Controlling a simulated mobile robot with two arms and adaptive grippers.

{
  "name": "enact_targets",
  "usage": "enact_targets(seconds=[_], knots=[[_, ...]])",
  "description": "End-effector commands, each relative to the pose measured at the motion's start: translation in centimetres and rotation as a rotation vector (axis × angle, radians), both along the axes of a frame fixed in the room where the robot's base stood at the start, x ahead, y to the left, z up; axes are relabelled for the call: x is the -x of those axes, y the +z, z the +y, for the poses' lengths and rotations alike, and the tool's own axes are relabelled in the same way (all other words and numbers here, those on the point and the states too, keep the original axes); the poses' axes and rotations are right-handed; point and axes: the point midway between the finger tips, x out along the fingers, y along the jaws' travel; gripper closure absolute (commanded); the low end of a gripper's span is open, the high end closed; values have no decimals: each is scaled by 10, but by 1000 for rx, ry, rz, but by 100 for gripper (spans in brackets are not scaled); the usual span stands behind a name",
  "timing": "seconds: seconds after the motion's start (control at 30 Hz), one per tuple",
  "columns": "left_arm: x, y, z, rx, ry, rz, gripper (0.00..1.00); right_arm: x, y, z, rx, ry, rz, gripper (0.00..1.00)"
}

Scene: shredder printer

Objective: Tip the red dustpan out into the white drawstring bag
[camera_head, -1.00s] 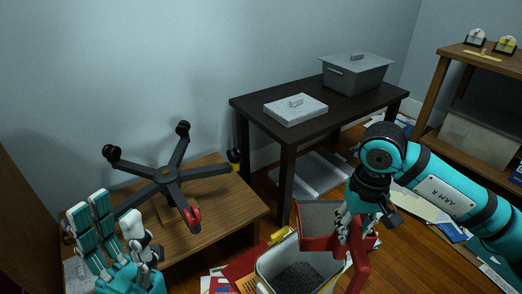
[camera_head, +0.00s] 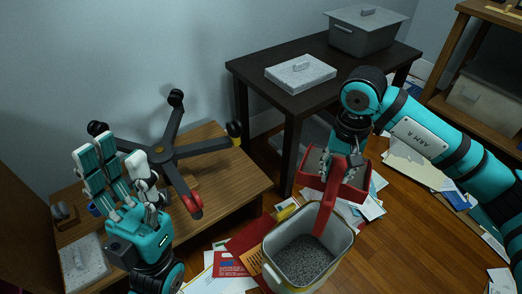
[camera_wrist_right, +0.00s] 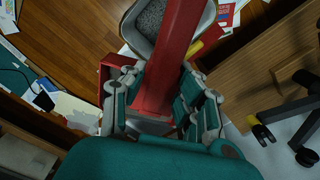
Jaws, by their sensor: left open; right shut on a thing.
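The red dustpan (camera_head: 350,185) is gripped by my right gripper (camera_head: 333,168) and held in the air behind the white bag (camera_head: 345,247). Its long handle (camera_head: 326,208) slants down in front of the bag's opening. The bag stands open on the floor, with a pale rim and yellowish trim, and grey grainy matter inside. In the right wrist view the dustpan's red handle (camera_wrist_right: 170,60) runs between my fingers, toward the bag (camera_wrist_right: 135,28). The pan's inside is mostly hidden. My left gripper (camera_head: 115,165) is open and empty, fingers up, beside the low wooden table.
A wooden table (camera_head: 235,180) at left bears an upturned black wheeled base (camera_head: 165,152). Papers (camera_head: 415,160) litter the floor around the bag.

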Motion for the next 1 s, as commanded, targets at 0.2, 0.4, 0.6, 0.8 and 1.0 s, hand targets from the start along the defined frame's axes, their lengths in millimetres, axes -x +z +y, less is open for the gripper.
enact_targets(seconds=[0.2,0.4,0.6,0.8,1.0], knots=[[0,5,0,0,0,-3,59,-27,-10,35,0,-337,-1,100],[-1,8,0,-2,0,-4,59,-53,-24,72,1,-726,0,100],[-2,11,-1,-2,0,-4,59,-75,-37,108,2,-1125,-1,100],[-2,14,-1,-2,0,-4,59,-92,-49,140,4,-1494,-1,100],[-2,17,-1,-2,0,-4,59,-103,-57,161,2,-1776,-2,100]])
